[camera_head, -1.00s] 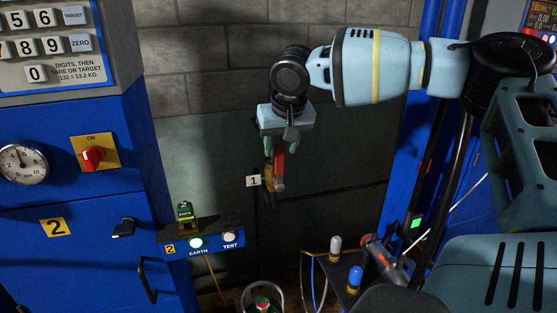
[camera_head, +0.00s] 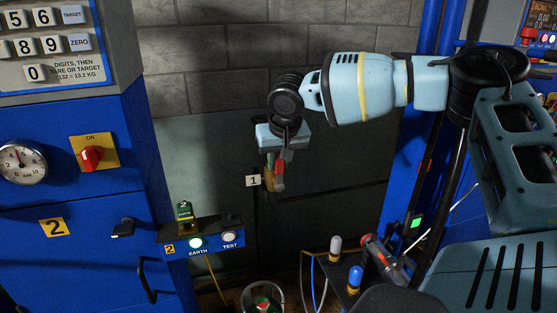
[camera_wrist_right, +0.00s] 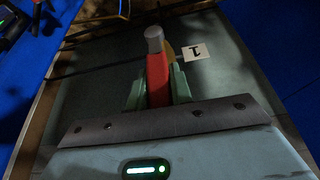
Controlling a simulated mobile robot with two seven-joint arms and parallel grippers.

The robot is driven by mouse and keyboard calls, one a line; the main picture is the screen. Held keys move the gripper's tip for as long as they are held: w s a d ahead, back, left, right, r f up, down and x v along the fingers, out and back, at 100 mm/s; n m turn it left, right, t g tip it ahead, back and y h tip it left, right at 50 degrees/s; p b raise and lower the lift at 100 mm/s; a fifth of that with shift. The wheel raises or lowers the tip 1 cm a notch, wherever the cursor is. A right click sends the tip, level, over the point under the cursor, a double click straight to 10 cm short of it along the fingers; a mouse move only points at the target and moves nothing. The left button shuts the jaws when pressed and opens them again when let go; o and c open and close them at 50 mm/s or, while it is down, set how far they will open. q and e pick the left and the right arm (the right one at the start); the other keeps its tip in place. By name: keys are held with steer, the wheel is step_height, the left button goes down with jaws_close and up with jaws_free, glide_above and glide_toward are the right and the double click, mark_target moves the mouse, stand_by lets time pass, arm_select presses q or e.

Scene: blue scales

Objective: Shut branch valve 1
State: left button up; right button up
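Branch valve 1 has a red lever (camera_head: 280,178) with a grey tip, beside a white tag marked 1 (camera_head: 253,180), in front of the grey-green panel. The lever also shows in the right wrist view (camera_wrist_right: 157,82), with a bit of brass-coloured body behind it. My right gripper (camera_head: 275,166) points down at the lever from above. In the right wrist view its green fingers (camera_wrist_right: 158,90) lie close on both sides of the lever and look shut on it. The valve's body is mostly hidden. My left gripper is not in view.
A blue cabinet (camera_head: 75,265) with a gauge (camera_head: 22,163) and red switch (camera_head: 91,157) stands at left. A small EARTH/TEST box (camera_head: 203,235) juts out from it. Blue-capped (camera_head: 355,278) and white-capped (camera_head: 335,246) fittings stand low, right of centre. A blue post is at right.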

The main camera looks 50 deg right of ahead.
jaws_close()
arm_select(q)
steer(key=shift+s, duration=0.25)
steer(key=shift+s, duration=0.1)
